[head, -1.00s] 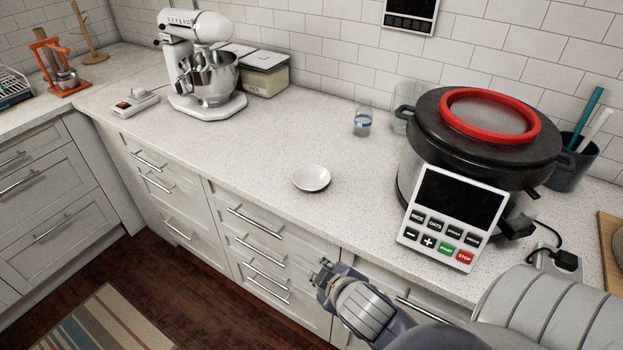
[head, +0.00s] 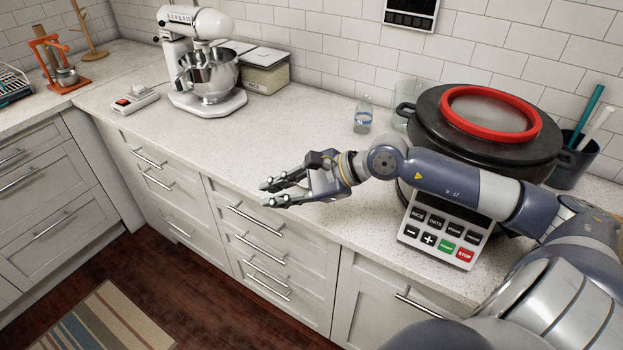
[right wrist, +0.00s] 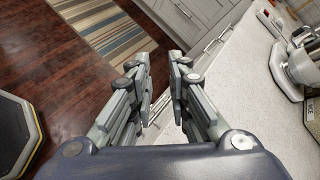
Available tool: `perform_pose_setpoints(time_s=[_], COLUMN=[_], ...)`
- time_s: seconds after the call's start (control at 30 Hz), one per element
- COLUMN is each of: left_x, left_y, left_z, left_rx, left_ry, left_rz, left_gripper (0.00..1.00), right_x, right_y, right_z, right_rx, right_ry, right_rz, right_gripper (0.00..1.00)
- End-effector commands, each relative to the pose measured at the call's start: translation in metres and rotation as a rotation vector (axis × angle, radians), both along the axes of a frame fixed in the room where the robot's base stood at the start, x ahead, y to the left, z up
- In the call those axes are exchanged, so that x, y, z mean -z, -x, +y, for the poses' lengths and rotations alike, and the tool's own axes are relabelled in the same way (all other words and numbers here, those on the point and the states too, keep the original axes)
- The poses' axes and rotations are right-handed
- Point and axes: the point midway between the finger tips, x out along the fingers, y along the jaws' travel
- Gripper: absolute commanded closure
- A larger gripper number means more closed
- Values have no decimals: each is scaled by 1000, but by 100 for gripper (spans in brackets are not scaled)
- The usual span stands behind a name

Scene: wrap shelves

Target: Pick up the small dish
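My right gripper (head: 267,194) reaches in from the right, over the front edge of the counter. It also shows in the right wrist view (right wrist: 160,60), where its two fingers are apart with nothing visible held between them. The small white dish is hidden in the head view behind my right gripper and wrist. I cannot make it out in the right wrist view either, where the fingers point past the counter edge towards the floor. My left gripper is not in view.
The counter (head: 190,140) is clear to the left of my right gripper. A glass (head: 363,118) stands behind my wrist. A large cooker with a red-rimmed lid (head: 490,116) stands behind my forearm. A stand mixer (head: 205,75) is farther back left.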

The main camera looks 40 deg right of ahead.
Motion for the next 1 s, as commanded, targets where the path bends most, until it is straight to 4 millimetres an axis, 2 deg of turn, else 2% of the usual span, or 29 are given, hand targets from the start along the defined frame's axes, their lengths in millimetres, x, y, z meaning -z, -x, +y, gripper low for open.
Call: perform_pose_setpoints(time_s=[0.03, 0.2, 0.33, 0.47, 0.8, 1.0], left_x=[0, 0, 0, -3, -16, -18], left_y=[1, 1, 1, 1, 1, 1], left_z=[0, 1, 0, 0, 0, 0], left_rx=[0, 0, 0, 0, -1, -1], left_ry=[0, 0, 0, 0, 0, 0], left_rz=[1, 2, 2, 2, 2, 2], left_gripper=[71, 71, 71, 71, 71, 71], right_x=[7, 15, 10, 12, 46, 56], right_y=[-3, -3, 0, -2, -24, -29], right_z=[-31, -120, -159, -172, -169, -169], right_rx=[-15, -32, -27, -22, -23, -25], right_ry=[171, 591, 751, 797, 794, 796], right_rz=[-3, 35, 67, 81, 81, 81], right_gripper=[83, 83, 83, 83, 83, 83])
